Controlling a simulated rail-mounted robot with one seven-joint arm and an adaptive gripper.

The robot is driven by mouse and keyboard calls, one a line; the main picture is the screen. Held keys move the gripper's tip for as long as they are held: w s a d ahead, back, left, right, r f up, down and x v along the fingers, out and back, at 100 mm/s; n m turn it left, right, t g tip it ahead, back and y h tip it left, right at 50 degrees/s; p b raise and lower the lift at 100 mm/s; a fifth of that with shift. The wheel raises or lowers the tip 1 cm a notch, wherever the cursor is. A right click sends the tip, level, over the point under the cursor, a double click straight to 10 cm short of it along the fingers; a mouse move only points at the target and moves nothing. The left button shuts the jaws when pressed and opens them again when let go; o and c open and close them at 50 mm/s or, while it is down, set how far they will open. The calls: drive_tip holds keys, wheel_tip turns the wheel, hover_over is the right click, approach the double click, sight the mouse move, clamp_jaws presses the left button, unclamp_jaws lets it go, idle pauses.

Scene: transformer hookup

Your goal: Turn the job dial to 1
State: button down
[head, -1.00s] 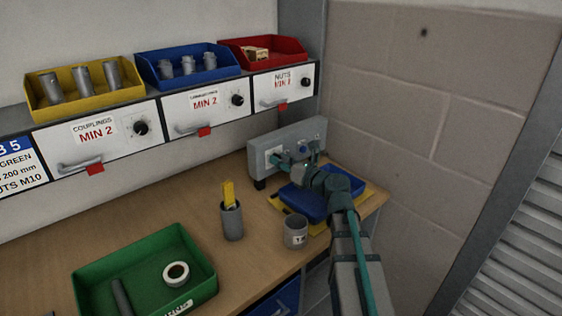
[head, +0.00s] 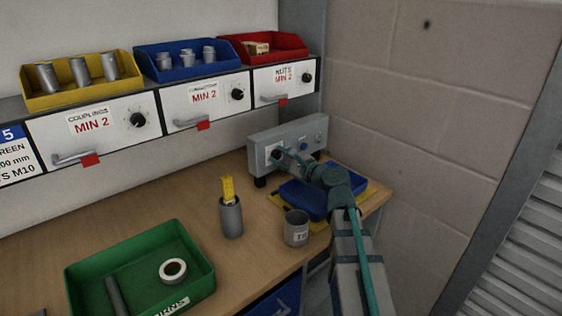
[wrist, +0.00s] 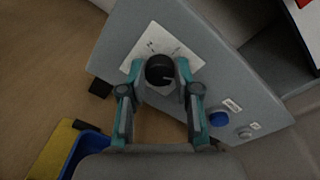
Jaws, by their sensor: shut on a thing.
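The job dial (wrist: 160,70) is a round black knob on a white scale plate (wrist: 185,57) on the front of a grey control box (head: 310,131). My gripper (wrist: 161,76) has its fingertips on either side of the dial and is shut on it. In the head view my gripper (head: 284,153) reaches the box's left part and hides most of the dial. A short pale mark shows on the dial, but the scale figures are too blurred to read.
A blue button (wrist: 219,119) and a small grey button (wrist: 243,132) sit beside the dial plate. A blue tray (head: 310,200) lies below my arm. A grey cup (head: 296,228), a grey holder (head: 231,217) and a green tray (head: 208,264) stand on the bench.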

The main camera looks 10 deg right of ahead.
drive_tip(key=n+b, duration=0.3)
drive_tip(key=n, duration=0.2)
drive_tip(key=shift+f+b, duration=0.2)
drive_tip(key=shift+b, duration=0.15)
drive_tip(key=n+b, duration=0.4)
drive_tip(key=n, duration=0.1)
drive_tip(key=shift+a+f+t+h+b, duration=0.1)
drive_tip(key=shift+t+h+b, duration=0.2)
drive_tip(key=shift+h, duration=0.1)
drive_tip(key=n+b, duration=0.6)
drive_tip(key=shift+f, duration=0.1)
drive_tip(key=shift+s+n+t+b, duration=0.1)
drive_tip(key=shift+n+t+b, duration=0.2)
drive_tip(key=shift+n+b, duration=1.4)
drive_tip(key=c, duration=0.8)
unclamp_jaws()
drive_tip(key=shift+r, duration=0.3)
